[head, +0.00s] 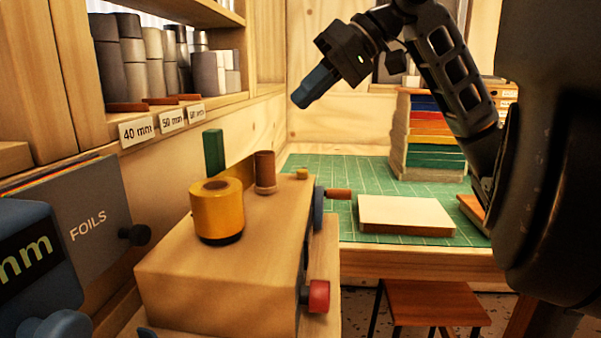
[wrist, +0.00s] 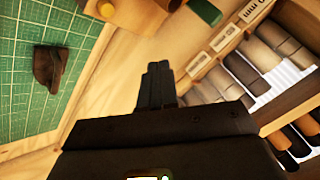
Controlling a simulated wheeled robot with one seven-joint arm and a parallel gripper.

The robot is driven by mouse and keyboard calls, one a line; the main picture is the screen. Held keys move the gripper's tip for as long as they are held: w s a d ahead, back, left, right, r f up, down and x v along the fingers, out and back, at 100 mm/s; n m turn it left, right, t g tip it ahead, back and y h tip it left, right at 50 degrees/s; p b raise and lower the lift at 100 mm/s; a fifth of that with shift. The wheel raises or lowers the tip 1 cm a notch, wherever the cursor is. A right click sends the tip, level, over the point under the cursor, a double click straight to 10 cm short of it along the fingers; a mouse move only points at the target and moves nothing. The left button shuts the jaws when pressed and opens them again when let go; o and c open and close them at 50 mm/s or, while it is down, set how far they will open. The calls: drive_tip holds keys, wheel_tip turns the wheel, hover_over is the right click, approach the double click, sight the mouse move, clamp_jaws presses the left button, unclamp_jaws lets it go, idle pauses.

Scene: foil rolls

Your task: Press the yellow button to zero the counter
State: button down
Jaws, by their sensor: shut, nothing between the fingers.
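In the wrist view the closed fingers (wrist: 157,72) point toward the machine. No counter display can be made out on the machine.
On the machine stand a gold foil roll (head: 217,212), a brown spool (head: 264,172) and a green block (head: 213,152). A crank (head: 338,194) and red knob (head: 319,296) stick out right. Shelves of rolls (head: 160,60) line the left wall. A green mat (head: 335,170) lies behind.

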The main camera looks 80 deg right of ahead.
drive_tip(key=shift+f, duration=0.1)
drive_tip(key=b, duration=0.7)
hover_over(308, 178)
drive_tip(key=f, duration=0.7)
drive_tip(key=shift+d, duration=0.3)
drive_tip(key=shift+f+b, duration=0.3)
drive_tip(key=shift+f, duration=0.55)
drive_tip(key=shift+f, duration=0.1)
drive_tip(key=shift+f, duration=0.3)
